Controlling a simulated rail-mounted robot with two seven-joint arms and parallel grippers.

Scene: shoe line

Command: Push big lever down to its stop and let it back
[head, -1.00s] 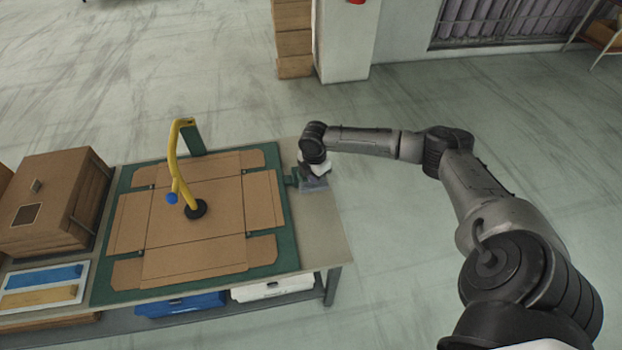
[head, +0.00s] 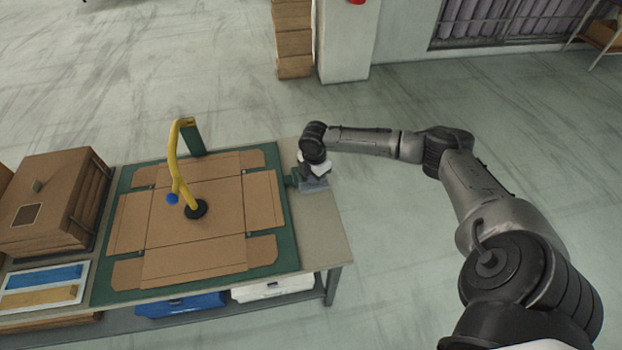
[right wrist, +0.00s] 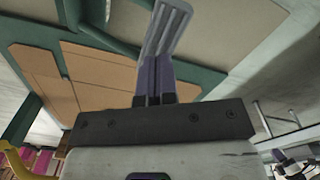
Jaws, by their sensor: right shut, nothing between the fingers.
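A green fitting (head: 291,181) juts from the right edge of the green board, close beside my right gripper. In the right wrist view a green bar (right wrist: 110,38) lies to the left of the fingers. I cannot tell whether this is the big lever, nor how far down it stands. A yellow curved arm (head: 176,160) with a blue knob (head: 172,198) stands on the board, well left of my gripper. My right gripper (right wrist: 171,14) is shut and empty, over the table's right end; its fingertips are mostly hidden in the head view. My left gripper is out of view.
Flat brown cardboard (head: 197,222) lies on the green board (head: 285,262). A brown box (head: 45,205) and a tray with blue and tan strips (head: 45,285) are at the left. The table's front right corner (head: 325,245) is bare.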

